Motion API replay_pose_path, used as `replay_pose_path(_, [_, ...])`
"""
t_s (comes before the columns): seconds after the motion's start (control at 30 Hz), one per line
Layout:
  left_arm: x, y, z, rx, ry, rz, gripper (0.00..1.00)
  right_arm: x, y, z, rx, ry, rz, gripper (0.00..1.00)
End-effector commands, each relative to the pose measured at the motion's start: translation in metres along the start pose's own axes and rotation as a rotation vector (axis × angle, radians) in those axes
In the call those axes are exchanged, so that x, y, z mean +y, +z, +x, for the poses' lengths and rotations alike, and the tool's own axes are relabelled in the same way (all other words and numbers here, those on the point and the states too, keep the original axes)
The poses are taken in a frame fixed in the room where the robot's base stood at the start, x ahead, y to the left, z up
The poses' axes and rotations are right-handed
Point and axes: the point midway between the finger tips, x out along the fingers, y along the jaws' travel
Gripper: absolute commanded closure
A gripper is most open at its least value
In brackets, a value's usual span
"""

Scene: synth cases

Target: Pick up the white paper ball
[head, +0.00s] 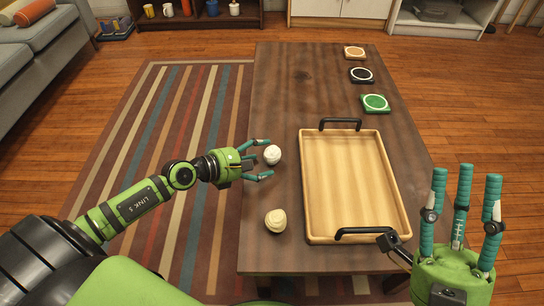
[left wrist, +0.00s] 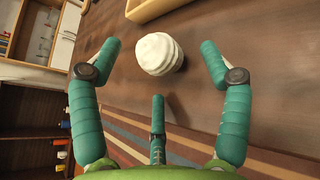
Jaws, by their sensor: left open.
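The white paper ball (head: 272,154) rests on the dark wooden table, left of the tray. My left gripper (head: 267,159) is open, its teal fingers pointing right at the ball. In the left wrist view the ball (left wrist: 155,54) sits between the two upper fingertips, with visible gaps on both sides; a third finger is below it. It is not gripped. A second, creamier ball (head: 276,221) lies nearer on the table. My right gripper (head: 465,174) has its fingers pointing up and spread, open and empty, at the right.
A wooden tray (head: 308,190) with black handles stands empty right of the balls. An orange coaster (head: 354,52), a black coaster (head: 361,75) and a green coaster (head: 375,103) lie along the table's far right. The table (head: 290,90) is clear beyond the white ball.

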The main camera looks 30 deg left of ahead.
Motion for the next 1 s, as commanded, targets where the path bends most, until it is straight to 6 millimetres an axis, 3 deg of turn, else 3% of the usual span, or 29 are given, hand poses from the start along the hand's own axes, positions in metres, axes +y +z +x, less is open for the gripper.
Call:
replay_pose_path(0.1, [0.0, 0.0003, 0.0109, -0.002, 0.001, -0.002, 0.22, 0.0011, -0.0004, -0.0011, 0.013, 0.003, 0.0, 0.6])
replay_pose_path(0.37, [-0.0002, 0.0006, 0.0124, 0.0, -0.001, -0.001, 0.22, 0.0015, -0.0008, -0.0008, 0.015, 0.004, 0.0, 0.6])
replay_pose_path(0.4, [-0.0002, 0.0006, 0.0124, 0.0, -0.001, -0.001, 0.35, 0.0015, -0.0009, -0.0008, 0.015, 0.004, 0.0, 0.6])
replay_pose_path(0.6, [-0.0002, 0.0005, 0.0122, 0.0, -0.001, -0.001, 0.64, 0.0016, -0.0009, -0.0008, 0.015, 0.004, 0.0, 0.6])
replay_pose_path(1.0, [-0.0002, 0.0006, 0.012, 0.001, -0.001, 0.0, 0.65, 0.0013, 0.0007, -0.0009, 0.008, 0.005, 0.001, 0.6])
